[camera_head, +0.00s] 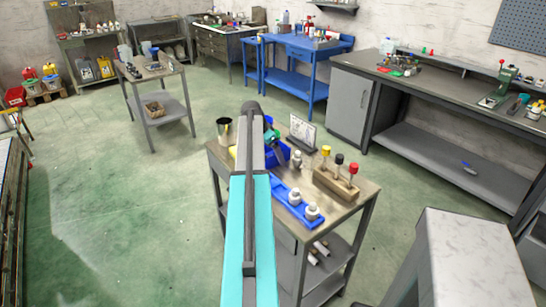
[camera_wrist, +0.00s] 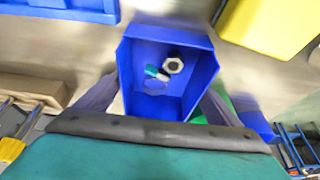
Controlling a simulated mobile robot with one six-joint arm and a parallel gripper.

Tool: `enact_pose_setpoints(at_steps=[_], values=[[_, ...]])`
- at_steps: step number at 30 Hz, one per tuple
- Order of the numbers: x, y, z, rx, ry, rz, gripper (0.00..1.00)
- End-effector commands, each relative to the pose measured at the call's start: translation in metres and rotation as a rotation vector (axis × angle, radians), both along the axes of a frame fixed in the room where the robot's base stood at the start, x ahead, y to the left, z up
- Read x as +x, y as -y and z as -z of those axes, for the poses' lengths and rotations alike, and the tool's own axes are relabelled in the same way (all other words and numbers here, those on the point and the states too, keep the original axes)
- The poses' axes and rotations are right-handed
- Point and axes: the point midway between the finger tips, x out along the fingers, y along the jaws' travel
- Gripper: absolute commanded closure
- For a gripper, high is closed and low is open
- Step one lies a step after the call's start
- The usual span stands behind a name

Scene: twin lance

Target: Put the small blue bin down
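The small blue bin (camera_wrist: 190,72) is in the middle of the wrist view, open side facing the camera. A metal nut (camera_wrist: 173,65) and a small teal and white piece (camera_wrist: 156,73) lie in it. My gripper (camera_wrist: 160,98) has one finger against each side of the bin and appears shut on it. In the head view a blue part of the bin (camera_head: 280,153) shows just right of my arm, over the metal-topped table (camera_head: 345,208). My arm hides the fingers there. I cannot tell whether the bin's base touches the tabletop.
A blue tray with white fittings (camera_head: 283,193) and a wooden block with coloured-handled tools (camera_head: 338,186) stand at the table's right. A yellow bin (camera_wrist: 265,22) is close by at upper right in the wrist view.

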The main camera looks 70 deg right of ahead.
Motion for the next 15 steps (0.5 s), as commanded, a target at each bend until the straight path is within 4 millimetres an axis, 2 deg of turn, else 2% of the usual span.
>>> enact_pose_setpoints(at_steps=[1, 6, 15], values=[[0.0, 0.0, -0.0001, 0.0, 0.0, 0.0, 0.22], [-0.0001, 0.0002, -0.0005, -0.001, -0.001, 0.0, 0.5], [-0.0001, 0.0003, -0.0015, -0.001, -0.001, 0.0, 0.5]])
